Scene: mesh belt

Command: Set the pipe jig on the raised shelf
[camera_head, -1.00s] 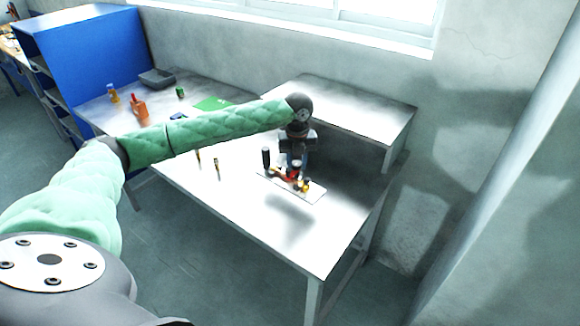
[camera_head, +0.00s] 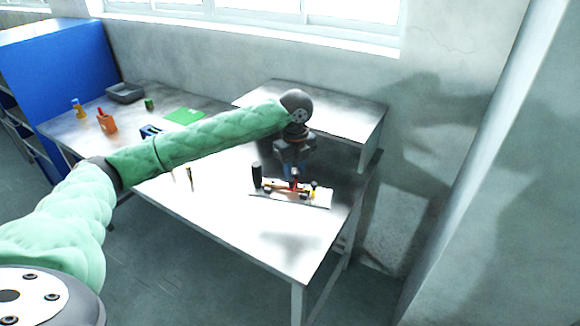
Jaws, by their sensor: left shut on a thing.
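The pipe jig (camera_head: 318,199) is a pale flat plate carrying a black upright handle, red and yellow parts and small dark fittings. My left gripper (camera_head: 294,176) points down over the middle of the jig and is shut on it. The jig appears a little above the white table, with a shadow on the table in front of it. The fingertips are partly hidden among the jig's parts. The raised shelf (camera_head: 345,118) is a grey-white top at the back right of the table, behind the gripper. My right gripper is not in view.
The white table (camera_head: 240,225) is bare in front. Screwdriver-like tools (camera_head: 190,178), a blue item (camera_head: 150,131), a green mat (camera_head: 184,116), an orange container (camera_head: 107,123) and a grey tray (camera_head: 125,93) lie to the left. The visible shelf top is clear; my forearm crosses its left part.

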